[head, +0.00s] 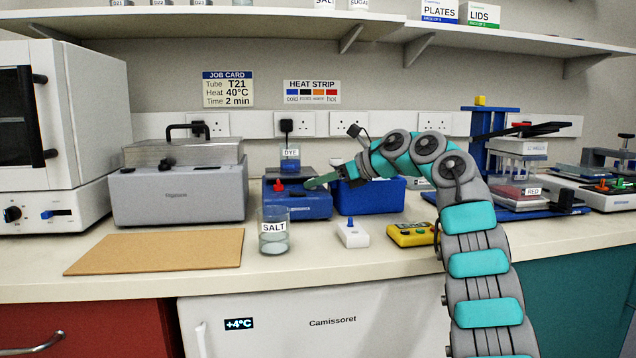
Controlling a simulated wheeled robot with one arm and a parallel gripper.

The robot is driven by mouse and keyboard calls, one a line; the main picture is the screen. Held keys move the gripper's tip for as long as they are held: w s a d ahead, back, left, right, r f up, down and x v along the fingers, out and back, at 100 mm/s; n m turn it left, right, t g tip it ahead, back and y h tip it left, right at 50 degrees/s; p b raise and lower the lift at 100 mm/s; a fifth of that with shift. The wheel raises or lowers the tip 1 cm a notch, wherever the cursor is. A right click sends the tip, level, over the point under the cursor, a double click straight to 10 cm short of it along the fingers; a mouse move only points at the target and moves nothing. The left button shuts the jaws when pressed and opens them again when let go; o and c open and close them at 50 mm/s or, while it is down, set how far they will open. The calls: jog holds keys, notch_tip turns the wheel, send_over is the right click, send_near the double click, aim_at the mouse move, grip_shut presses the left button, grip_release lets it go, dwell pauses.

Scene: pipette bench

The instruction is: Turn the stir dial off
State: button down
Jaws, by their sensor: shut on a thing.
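The blue stirrer (296,208) stands at mid bench, with a beaker labelled DYE (290,163) at its back. A red knob (279,186) shows on its left side. My gripper (308,184) reaches in from the right, its fingertips low at the right part of the stirrer, to the right of the red knob. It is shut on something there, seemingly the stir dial.
A beaker labelled SALT (273,236) stands just in front of the stirrer. A blue box (371,197), a white switch block (352,235) and a yellow device (411,234) are to the right. A grey lidded bath (178,196) is left, behind a bare brown board (155,251).

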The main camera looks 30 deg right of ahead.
jog(key=shift+d+r, duration=0.1)
jog(key=shift+r, duration=0.1)
jog(key=c, duration=0.9)
grip_release()
jog(key=shift+s, duration=0.1)
jog(key=shift+o, duration=1.4)
jog(key=shift+f, duration=0.1)
jog(key=v, duration=0.7)
jog(key=shift+s+d, duration=0.2)
jog(key=shift+s, duration=0.1)
